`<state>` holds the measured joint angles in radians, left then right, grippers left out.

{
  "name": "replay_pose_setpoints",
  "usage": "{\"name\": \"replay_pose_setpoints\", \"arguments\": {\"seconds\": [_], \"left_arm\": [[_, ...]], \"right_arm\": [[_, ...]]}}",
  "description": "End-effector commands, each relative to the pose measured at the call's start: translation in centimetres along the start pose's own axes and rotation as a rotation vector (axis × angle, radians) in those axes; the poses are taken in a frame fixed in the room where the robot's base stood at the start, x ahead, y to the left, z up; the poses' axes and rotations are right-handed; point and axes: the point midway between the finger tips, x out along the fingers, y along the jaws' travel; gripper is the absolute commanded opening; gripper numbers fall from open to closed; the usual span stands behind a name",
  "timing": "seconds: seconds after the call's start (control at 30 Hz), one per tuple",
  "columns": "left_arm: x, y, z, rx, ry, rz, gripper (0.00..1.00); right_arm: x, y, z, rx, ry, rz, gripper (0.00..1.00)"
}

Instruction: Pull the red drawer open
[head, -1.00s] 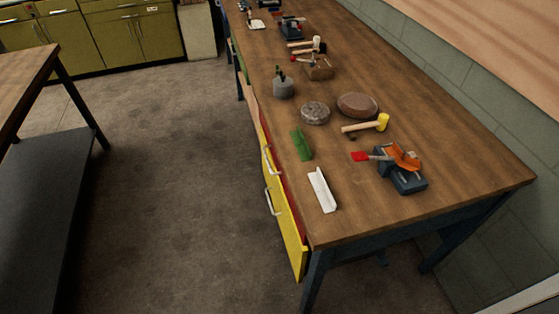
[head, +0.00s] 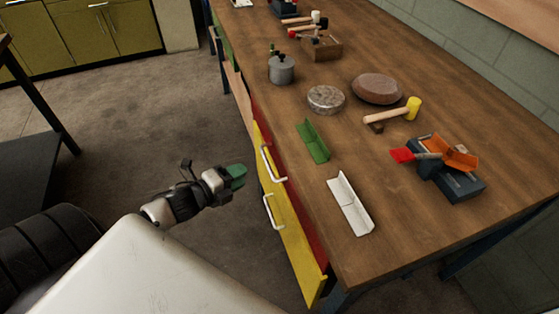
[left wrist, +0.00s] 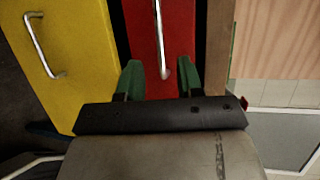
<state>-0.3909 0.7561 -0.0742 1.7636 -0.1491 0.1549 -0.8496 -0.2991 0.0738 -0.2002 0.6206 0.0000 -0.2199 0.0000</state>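The red drawer (head: 302,213) is a narrow red front below the edge of the workbench top, and much of it is hidden by the angle in the head view. It shows more fully in the left wrist view (left wrist: 183,35), with a silver bar handle (left wrist: 159,30). The same handle seems to be the upper one in the head view (head: 270,163). My left gripper (head: 237,175) is in front of the drawers. In the left wrist view its green fingers (left wrist: 160,80) are apart, with the handle's end seen between them; contact cannot be told. My right gripper is out of view.
A yellow drawer (head: 289,255) with its own handle (head: 272,212) lies below the red one. On the workbench (head: 385,240) are a white angle piece (head: 350,203), a green one (head: 313,141), a mallet (head: 393,111) and a blue vise-like tool (head: 450,180). Floor (head: 140,125) is clear beside it.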

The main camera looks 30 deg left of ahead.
Motion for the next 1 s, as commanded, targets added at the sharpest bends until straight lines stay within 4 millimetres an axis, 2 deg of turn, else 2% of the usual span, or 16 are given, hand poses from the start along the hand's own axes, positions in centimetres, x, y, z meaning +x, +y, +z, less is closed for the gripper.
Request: {"name": "replay_pose_setpoints", "arguments": {"seconds": [0.23,0.6,0.8,1.0], "left_arm": [[3.4,-0.1,0.1,-0.004,-0.004,-0.002,0.36],[8.8,0.0,0.1,-0.007,-0.004,0.000,0.36],[10.1,0.0,0.1,-0.007,-0.004,0.002,0.36],[10.3,0.1,0.1,-0.006,-0.003,0.003,0.36]], "right_arm": [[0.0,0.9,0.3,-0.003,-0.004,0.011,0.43],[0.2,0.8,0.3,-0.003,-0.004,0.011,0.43],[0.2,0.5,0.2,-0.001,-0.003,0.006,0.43],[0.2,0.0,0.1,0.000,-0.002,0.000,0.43]]}}
